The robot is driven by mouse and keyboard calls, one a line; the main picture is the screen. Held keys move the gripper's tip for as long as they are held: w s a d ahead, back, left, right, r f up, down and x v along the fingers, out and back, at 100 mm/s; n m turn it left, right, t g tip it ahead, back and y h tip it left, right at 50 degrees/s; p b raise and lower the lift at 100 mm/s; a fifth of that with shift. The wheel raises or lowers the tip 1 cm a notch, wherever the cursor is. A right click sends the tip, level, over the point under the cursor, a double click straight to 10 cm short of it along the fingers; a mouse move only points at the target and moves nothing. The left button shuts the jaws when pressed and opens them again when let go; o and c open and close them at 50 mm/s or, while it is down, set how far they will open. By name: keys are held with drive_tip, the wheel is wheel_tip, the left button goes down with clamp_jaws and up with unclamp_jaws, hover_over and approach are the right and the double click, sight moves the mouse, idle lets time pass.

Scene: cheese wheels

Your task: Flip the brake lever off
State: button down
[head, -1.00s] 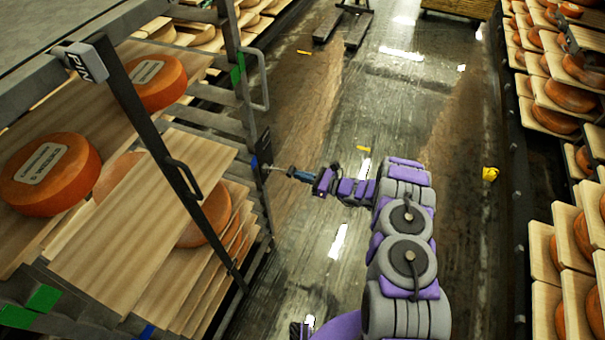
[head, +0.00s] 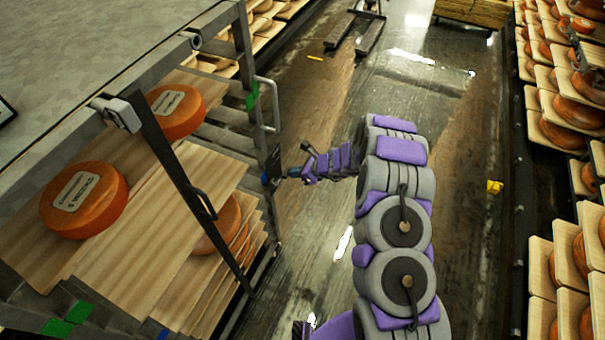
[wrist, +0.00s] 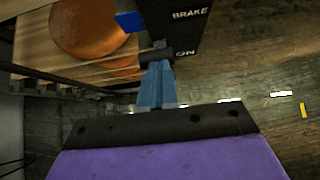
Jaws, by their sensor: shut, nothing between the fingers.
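The brake panel (wrist: 188,30) is a black plate on the cart's right side, lettered BRAKE and ON in the wrist view. It also shows in the head view (head: 274,166) as a small dark plate. A dark bar, seemingly the brake lever (wrist: 155,57), lies across my fingertips by the word ON. My gripper (wrist: 155,75) has narrow blue-grey fingers, shut with nothing between them. Its tips are at the bar; whether they touch it I cannot tell. In the head view my gripper (head: 290,173) is right beside the panel. A blue block (wrist: 130,21) sits at the panel's left.
The cart's frame (head: 190,185) holds wooden boards (head: 205,165) with orange cheese wheels (head: 84,200). A bent grey handle (head: 272,103) projects above the panel. Cheese shelves (head: 560,200) line the right side. The wet floor (head: 320,120) between is mostly open. A yellow object (head: 494,187) lies there.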

sight(286, 171)
drive_tip(key=shift+w+a+r+p, duration=0.2)
drive_tip(key=shift+a+r+p, duration=0.15)
drive_tip(key=shift+a, duration=0.3)
drive_tip(key=shift+w+a+r+p, duration=0.25)
drive_tip(key=shift+a+r, duration=0.15)
drive_tip(key=shift+a, duration=0.25)
drive_tip(key=shift+w+a+r+p, duration=0.2)
drive_tip(key=shift+a+r+p, duration=0.15)
drive_tip(key=shift+a, duration=0.3)
drive_tip(key=shift+d, duration=0.1)
drive_tip(key=shift+d, duration=0.2)
drive_tip(key=p+v, duration=0.1)
drive_tip(key=v, duration=1.1)
drive_tip(key=shift+r+p, duration=0.35)
drive_tip(key=shift+r, duration=0.1)
